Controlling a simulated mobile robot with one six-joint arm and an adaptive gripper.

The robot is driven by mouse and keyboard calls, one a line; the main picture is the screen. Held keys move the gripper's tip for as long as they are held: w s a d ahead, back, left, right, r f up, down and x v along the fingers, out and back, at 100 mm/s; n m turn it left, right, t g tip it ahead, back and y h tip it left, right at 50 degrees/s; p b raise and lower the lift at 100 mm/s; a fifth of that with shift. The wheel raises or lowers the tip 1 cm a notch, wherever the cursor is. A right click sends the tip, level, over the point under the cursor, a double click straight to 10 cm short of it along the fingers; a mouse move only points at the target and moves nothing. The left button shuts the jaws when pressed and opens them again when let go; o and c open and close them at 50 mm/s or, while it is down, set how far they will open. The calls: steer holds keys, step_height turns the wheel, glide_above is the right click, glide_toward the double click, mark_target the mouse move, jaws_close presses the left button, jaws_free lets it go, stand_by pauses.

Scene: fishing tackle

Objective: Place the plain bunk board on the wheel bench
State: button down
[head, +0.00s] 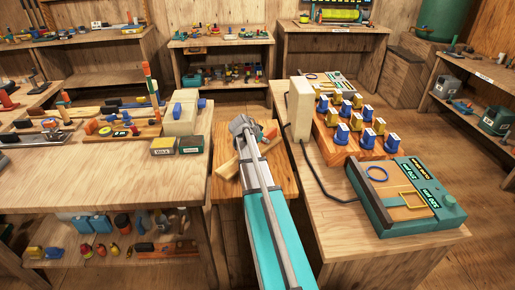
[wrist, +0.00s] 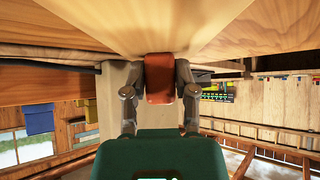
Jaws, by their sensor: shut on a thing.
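My gripper is largely hidden behind my own arm in the head view, over the small wooden bench at centre. In the wrist view my gripper (wrist: 157,85) has its two fingers on either side of a reddish-brown end piece (wrist: 159,78). It appears to be shut on the plain bunk board. A pale wooden board (head: 228,167) shows beside my arm in the head view, angled over the small bench (head: 285,175). A red piece (head: 270,132) shows on the arm's other side. I cannot tell whether the board touches the bench. No label names the wheel bench.
The left bench (head: 100,180) holds tackle and boxes. The right bench (head: 340,240) carries a pale post (head: 300,105), a wooden rack (head: 345,148) of blue and yellow reels, and a teal-edged case (head: 400,215). Back shelves line the wall. Bare floor shows at far right.

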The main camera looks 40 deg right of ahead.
steer(key=shift+r, duration=0.15)
step_height(320, 180, up, 3)
steer(key=p, duration=0.3)
steer(key=s+a+r+p, duration=0.8)
steer(key=s+r+p, duration=0.1)
steer(key=s+p, duration=0.1)
steer(key=shift+s+r, duration=0.35)
steer(key=shift+s, duration=0.35)
stand_by(0.3)
